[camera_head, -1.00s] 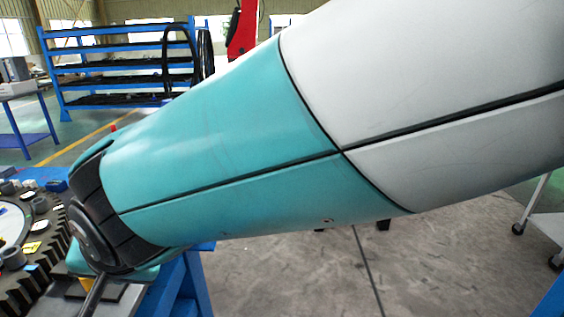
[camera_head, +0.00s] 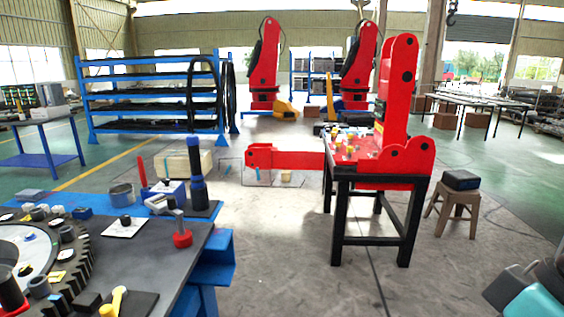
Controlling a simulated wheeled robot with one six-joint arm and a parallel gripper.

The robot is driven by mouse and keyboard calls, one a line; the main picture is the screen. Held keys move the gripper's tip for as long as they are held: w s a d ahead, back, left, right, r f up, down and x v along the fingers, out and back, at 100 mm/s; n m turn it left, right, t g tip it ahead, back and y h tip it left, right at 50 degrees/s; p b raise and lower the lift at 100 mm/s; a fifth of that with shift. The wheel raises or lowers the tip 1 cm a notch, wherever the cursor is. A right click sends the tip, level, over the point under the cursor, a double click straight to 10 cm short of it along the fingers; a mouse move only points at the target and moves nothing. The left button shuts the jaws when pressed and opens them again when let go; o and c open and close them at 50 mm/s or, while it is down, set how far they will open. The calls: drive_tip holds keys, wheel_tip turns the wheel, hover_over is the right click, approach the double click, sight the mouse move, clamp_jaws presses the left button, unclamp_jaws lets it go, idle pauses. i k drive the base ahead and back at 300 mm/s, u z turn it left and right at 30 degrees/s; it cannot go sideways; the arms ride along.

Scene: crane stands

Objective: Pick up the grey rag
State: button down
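I cannot make out a grey rag for certain. A small flat grey thing (camera_head: 32,195) lies at the far left of the workbench (camera_head: 188,245), and it is too small to tell if it is cloth. A dark, boxy thing with a grey-blue top (camera_head: 460,180) sits on a brown stool (camera_head: 455,205) at the right. Teal and dark parts of my arm show at the lower right corner. My gripper's fingers are not in view.
A large dark gear (camera_head: 75,270) and several tools crowd the workbench at the left. A black-legged stand (camera_head: 341,222) with red crane parts (camera_head: 400,90) stands right of centre. The concrete floor between them is clear. Blue shelves (camera_head: 150,95) stand behind.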

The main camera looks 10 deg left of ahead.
sight(34, 196)
drive_tip(key=u, duration=1.9)
